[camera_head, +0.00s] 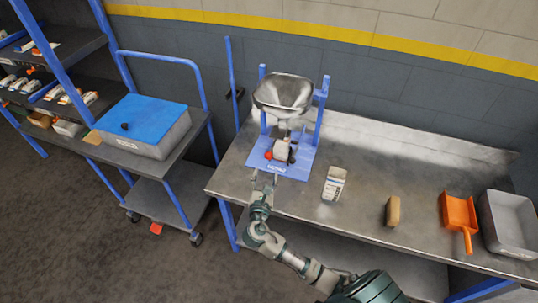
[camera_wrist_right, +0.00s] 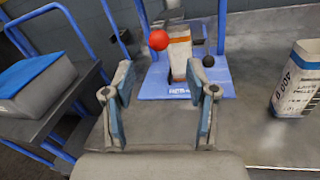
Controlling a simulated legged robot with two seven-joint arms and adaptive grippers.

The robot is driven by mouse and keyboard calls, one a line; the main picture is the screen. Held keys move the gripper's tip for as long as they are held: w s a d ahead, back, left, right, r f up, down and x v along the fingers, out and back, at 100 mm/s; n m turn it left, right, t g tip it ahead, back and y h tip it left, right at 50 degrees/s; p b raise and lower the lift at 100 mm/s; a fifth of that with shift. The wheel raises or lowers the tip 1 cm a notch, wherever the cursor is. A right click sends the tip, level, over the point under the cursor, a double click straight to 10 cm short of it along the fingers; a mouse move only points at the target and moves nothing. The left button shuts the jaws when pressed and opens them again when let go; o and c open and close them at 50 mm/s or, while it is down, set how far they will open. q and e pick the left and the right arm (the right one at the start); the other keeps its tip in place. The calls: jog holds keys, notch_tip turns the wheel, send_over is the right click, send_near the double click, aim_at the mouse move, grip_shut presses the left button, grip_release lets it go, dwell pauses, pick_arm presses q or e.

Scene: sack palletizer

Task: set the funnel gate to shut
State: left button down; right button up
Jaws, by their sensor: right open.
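The metal funnel (camera_head: 284,92) sits in a blue stand with a flat base (camera_head: 293,171) on the bench. A small white and tan sack (camera_head: 281,147) stands below its spout; it also shows in the wrist view (camera_wrist_right: 180,55). A red ball knob (camera_wrist_right: 158,39) is left of this sack and a black ball knob (camera_wrist_right: 208,61) is right of it. The gate plate itself cannot be made out. My right gripper (camera_head: 264,175) is open and empty at the front of the base, short of both knobs; its fingers (camera_wrist_right: 160,78) are spread wide. My left gripper is out of view.
A printed white sack (camera_head: 334,184), a tan block (camera_head: 393,211), an orange scoop (camera_head: 459,214) and a grey tub (camera_head: 509,224) are on the bench to the right. A cart with a blue-lidded bin (camera_head: 145,125) stands left, across a gap. The bench's front edge is near my gripper.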

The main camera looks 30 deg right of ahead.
aim_at(269, 155)
jog(key=x, duration=1)
grip_shut()
